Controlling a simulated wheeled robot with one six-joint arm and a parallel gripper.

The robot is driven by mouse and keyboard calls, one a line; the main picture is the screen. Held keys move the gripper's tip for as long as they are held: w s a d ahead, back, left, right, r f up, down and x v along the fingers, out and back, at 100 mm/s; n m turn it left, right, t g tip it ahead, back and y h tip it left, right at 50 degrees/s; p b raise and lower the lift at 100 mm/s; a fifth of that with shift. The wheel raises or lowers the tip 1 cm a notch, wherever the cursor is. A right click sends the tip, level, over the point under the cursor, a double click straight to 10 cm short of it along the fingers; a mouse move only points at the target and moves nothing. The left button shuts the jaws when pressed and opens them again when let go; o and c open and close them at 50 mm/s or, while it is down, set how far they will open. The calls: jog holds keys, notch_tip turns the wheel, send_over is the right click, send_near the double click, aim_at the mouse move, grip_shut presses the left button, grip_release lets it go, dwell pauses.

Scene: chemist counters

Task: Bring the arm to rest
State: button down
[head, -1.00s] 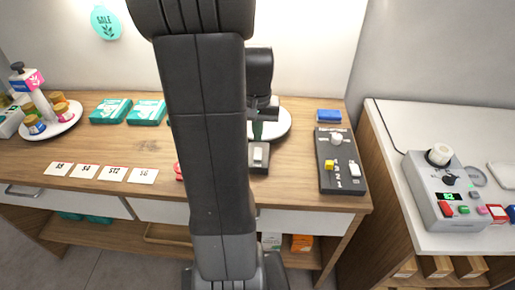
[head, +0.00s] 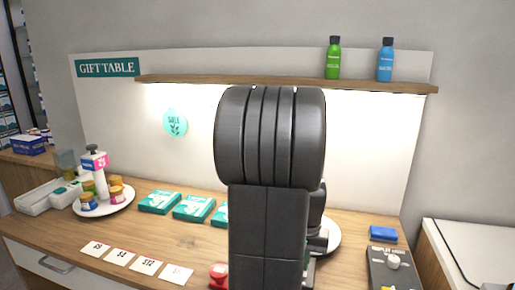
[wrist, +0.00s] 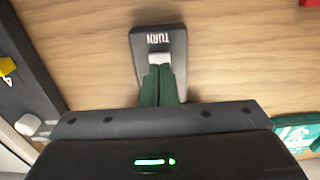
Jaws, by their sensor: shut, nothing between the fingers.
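My gripper (wrist: 161,86) shows in the wrist view with its green fingers together and nothing between them. Its tips are at a light grey knob or switch (wrist: 159,59) on a dark box marked TURN (wrist: 158,40); I cannot tell whether they touch it. In the head view my arm stands upright in front of the counter (head: 190,240) and hides my gripper and the TURN box.
A round plate of jars (head: 118,203) and teal boxes (head: 193,208) stand on the counter. Cards (head: 146,266) lie near its front edge. A red object (head: 218,272) sits beside my arm. A shelf with bottles (head: 333,60) hangs above.

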jog(key=shift+f, duration=0.65)
jog(key=shift+r, duration=0.1)
jog(key=shift+r, duration=0.1)
